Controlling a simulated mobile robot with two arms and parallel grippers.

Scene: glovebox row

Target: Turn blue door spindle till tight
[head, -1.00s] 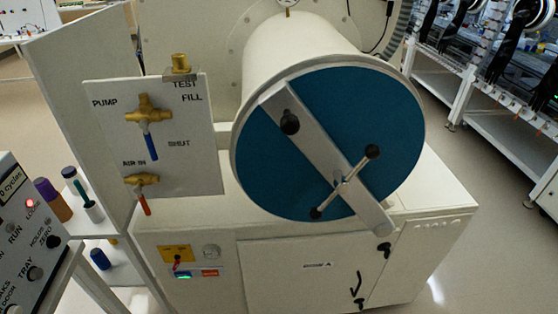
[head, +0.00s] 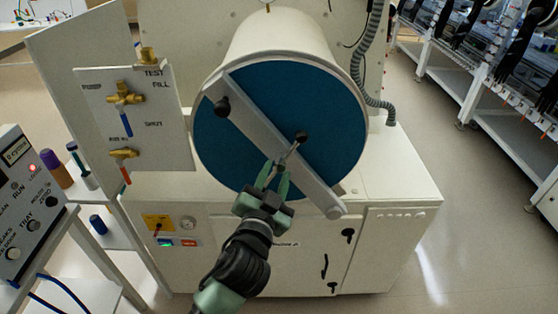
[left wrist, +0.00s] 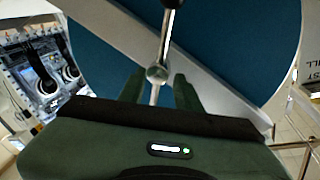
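The round blue door (head: 325,105) closes the end of a white cylindrical chamber, with a pale diagonal bar (head: 250,124) across it. The spindle's thin metal cross handle (head: 291,150) sits on the bar, slanting up to a black knob (head: 301,137). Its lower end is hidden behind my left gripper (head: 277,166). In the left wrist view the spindle hub (left wrist: 157,73) is just ahead of the open gripper (left wrist: 157,86). The fingers stand on either side of the handle's near arm, with gaps visible; contact is not apparent. My right gripper is out of view.
A valve panel (head: 160,135) with brass valves stands left of the door. A control box (head: 30,200) and shelf with bottles are at the left. Open floor (head: 440,240) lies right.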

